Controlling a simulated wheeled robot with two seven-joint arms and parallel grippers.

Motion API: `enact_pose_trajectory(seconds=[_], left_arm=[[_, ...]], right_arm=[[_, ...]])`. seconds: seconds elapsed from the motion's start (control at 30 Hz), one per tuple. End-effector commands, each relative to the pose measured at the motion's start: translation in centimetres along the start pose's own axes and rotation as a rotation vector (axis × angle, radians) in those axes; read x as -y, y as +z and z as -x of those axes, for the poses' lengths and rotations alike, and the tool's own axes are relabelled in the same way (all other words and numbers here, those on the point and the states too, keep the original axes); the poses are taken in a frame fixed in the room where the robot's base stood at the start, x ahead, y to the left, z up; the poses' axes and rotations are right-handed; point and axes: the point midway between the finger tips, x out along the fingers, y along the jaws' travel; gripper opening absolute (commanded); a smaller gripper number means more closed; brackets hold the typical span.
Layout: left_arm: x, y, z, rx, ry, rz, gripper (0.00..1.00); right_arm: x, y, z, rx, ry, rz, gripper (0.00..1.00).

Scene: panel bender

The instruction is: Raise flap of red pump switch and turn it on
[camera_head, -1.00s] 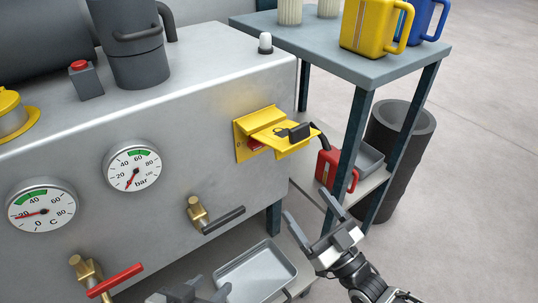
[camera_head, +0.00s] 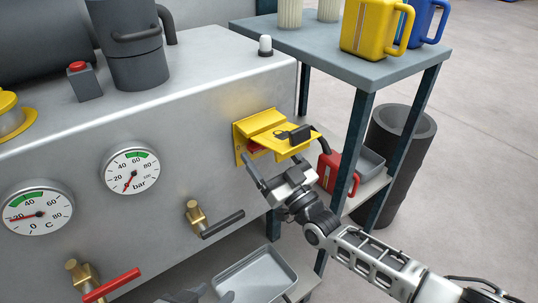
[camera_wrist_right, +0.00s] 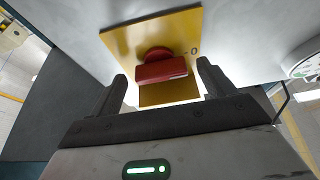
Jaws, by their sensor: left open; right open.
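The yellow flap (camera_head: 285,142) of the pump switch stands out roughly level from its yellow plate on the machine front, with a black block on it. The red switch knob (camera_head: 254,146) shows partly below it. In the right wrist view the red knob (camera_wrist_right: 162,68) sits on a yellow plate (camera_wrist_right: 125,42), with a "0" mark beside it. My right gripper (camera_head: 272,164) is open below the flap; in its wrist view the fingers lie either side of the knob, with no visible contact. My left gripper (camera_head: 208,296) is open at the bottom edge, partly cut off.
A black-handled brass valve (camera_head: 197,216) and a red-handled one (camera_head: 105,284) stick out of the machine front. A grey shelf table (camera_head: 345,62) stands to the right, with a red can (camera_head: 328,170) on its lower shelf. A metal tray (camera_head: 255,277) lies below.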

Motion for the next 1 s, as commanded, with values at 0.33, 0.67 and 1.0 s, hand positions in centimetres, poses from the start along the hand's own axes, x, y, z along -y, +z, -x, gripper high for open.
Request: enact_pose_trajectory(seconds=[0.33,0.67,1.0], left_arm=[[0.0,0.3,-0.1,0.007,0.0,0.0,0.46],[0.0,0.2,-0.1,0.005,0.0,-0.001,0.46],[0.0,-1.0,0.6,-0.021,-0.005,-0.006,0.46]], right_arm=[[0.0,0.0,-0.1,0.0,0.0,-0.001,0.54],[0.0,0.0,0.0,0.0,0.007,-0.016,0.37],[0.3,-0.1,0.0,0.0,0.077,-0.182,0.37]])
